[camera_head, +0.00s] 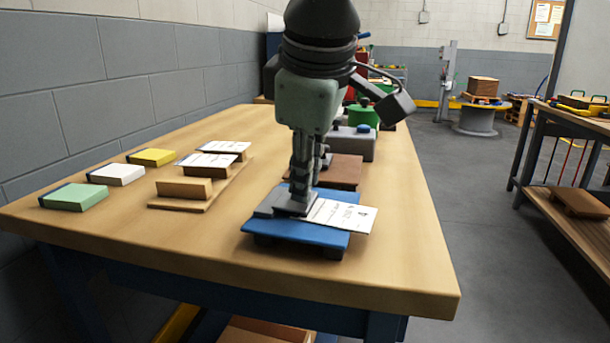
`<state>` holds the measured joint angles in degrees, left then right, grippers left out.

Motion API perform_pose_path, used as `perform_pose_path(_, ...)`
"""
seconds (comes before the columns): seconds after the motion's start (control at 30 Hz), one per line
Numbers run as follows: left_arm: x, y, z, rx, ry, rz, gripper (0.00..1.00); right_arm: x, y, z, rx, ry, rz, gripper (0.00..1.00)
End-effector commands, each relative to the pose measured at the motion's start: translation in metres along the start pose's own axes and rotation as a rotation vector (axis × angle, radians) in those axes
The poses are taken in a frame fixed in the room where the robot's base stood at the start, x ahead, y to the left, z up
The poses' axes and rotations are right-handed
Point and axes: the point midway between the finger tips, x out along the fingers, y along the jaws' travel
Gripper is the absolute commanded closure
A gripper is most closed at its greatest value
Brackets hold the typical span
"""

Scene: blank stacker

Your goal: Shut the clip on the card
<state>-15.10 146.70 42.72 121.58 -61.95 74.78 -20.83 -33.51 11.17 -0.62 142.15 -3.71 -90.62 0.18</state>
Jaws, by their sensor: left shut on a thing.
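A white card (342,216) with printed marks lies on a blue board (298,235) near the front of the wooden table. A grey clip (268,210) sits at the card's left end on the board. My left gripper (303,193) reaches down from above with its fingers at the clip. It is shut on the clip, whose upper part the fingers partly hide. I cannot tell how firmly the clip presses on the card. My right gripper is not in view.
Green (74,197), white (116,174) and yellow (152,157) blocks lie on the table's left. A wooden rack (180,206) holding cards stands between them and the board. A brown block (340,171) and grey box (355,146) lie behind. The front right of the table is clear.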

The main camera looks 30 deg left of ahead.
Motion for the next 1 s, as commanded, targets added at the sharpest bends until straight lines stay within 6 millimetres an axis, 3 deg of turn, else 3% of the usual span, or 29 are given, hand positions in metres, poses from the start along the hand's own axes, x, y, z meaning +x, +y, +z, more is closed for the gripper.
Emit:
perform_pose_path(0.23, 0.0, 0.0, -0.001, 0.0, 0.001, 0.0, 1.0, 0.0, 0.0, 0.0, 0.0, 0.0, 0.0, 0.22)
perform_pose_path(0.27, 0.0, 0.0, -0.001, 0.0, 0.001, 0.0, 0.79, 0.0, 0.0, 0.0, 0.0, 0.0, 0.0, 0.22)
perform_pose_path(0.3, 0.0, 0.0, -0.001, 0.0, 0.001, 0.0, 0.74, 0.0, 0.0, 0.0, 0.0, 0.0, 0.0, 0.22)
perform_pose_path(0.67, -0.004, 0.001, 0.0, -0.001, -0.001, 0.001, 0.73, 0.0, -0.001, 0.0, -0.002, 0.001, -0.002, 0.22)
perform_pose_path(0.77, -0.015, 0.001, 0.0, -0.002, -0.001, 0.004, 0.73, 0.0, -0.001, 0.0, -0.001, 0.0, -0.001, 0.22)
perform_pose_path(1.0, -0.065, 0.001, 0.0, -0.002, -0.003, 0.004, 0.73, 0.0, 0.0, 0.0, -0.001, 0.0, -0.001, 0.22)
